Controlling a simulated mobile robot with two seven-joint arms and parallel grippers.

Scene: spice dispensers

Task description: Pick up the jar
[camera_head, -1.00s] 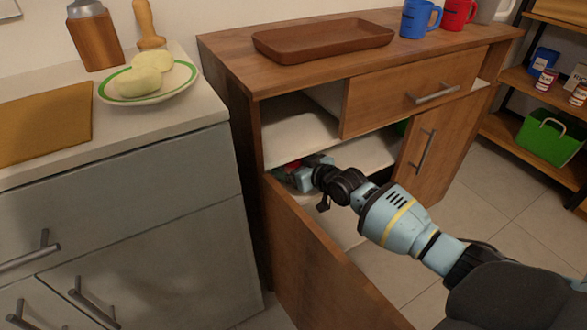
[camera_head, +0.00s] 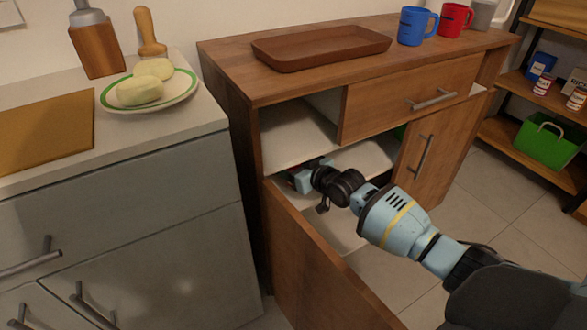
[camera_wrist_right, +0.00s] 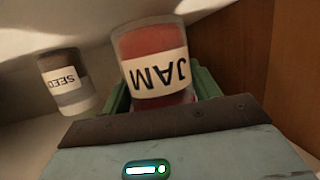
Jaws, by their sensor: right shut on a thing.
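The jam jar (camera_wrist_right: 158,62), red with a white label reading JAM, fills the middle of the right wrist view. Its label appears upside down there. My right gripper (camera_wrist_right: 163,95) is shut on it, with green fingers on both sides of the jar. In the head view my right gripper (camera_head: 300,178) reaches into the open lower compartment of the wooden cabinet (camera_head: 245,140). The jar is mostly hidden there by the gripper and the shadow. My left gripper is not in view.
A second jar labelled SEED (camera_wrist_right: 68,82) stands beside the jam jar. A brown cabinet wall (camera_wrist_right: 255,60) is close on the other side. The open cabinet door (camera_head: 320,260) hangs below my forearm. A tray (camera_head: 320,50) and mugs (camera_head: 418,27) stand on the cabinet top.

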